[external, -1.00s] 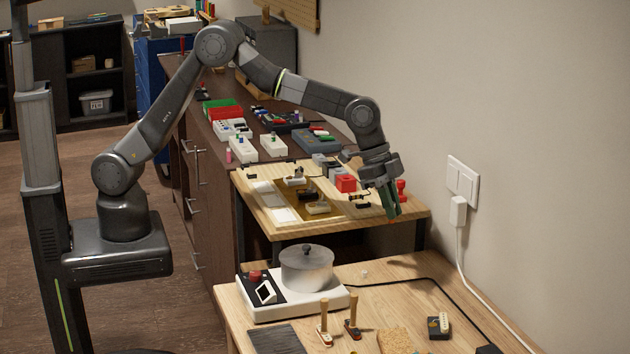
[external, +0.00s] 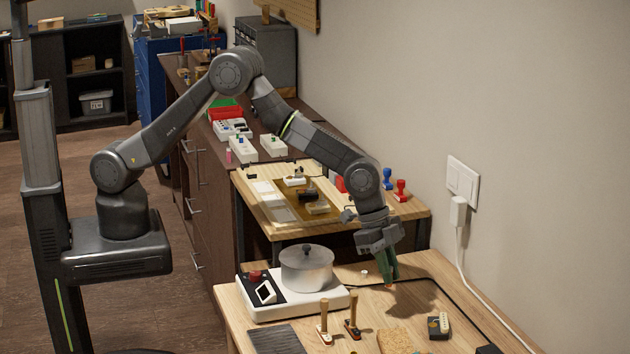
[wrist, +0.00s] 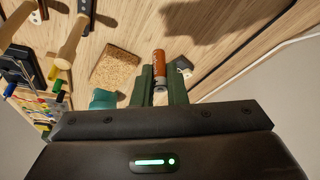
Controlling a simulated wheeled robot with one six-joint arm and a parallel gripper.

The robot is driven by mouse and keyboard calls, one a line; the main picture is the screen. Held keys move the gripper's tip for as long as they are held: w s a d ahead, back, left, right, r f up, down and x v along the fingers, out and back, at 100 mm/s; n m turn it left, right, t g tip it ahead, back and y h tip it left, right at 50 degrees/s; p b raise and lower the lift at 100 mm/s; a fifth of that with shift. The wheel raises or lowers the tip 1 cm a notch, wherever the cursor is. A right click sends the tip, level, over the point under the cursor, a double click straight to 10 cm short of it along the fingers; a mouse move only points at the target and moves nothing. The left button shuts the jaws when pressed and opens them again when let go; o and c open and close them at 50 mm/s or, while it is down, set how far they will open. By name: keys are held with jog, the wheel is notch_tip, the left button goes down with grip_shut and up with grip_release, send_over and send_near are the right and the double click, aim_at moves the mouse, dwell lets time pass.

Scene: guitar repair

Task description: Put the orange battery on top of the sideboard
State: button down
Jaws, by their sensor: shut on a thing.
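The orange battery (wrist: 159,64) is a small cylinder with an orange wrapper and a metallic end. In the wrist view it sits between the green fingers of my gripper (wrist: 160,88), which is shut on it. In the external view my gripper (external: 389,272) points down over the back of the near wooden table, and only a small orange bit of the battery shows at its tips. The exact gap to the table is hard to judge. The sideboard (external: 206,208) is the long dark brown cabinet with handles along the wall, beyond my gripper.
On the near table (external: 392,314) are a hotplate with a pot (external: 306,270), brushes, a cork-like block (external: 396,341) and a cable. The sideboard top holds many boxes and devices.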

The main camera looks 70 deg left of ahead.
notch_tip(320, 180, down, 8)
jog(key=shift+r+p, duration=0.2)
jog(key=shift+p, duration=0.4)
jog(key=shift+f, duration=0.15)
jog(key=c, duration=1.5)
grip_release()
jog(key=shift+o, duration=0.2)
jog(key=shift+r, duration=0.3)
jog(key=b+v, duration=0.1)
jog(key=v, duration=1)
jog(key=shift+a+b, duration=0.15)
jog(key=shift+b, duration=0.25)
jog(key=shift+o, duration=0.5)
jog(key=shift+s+a+r, duration=0.1)
jog(key=shift+r, duration=0.2)
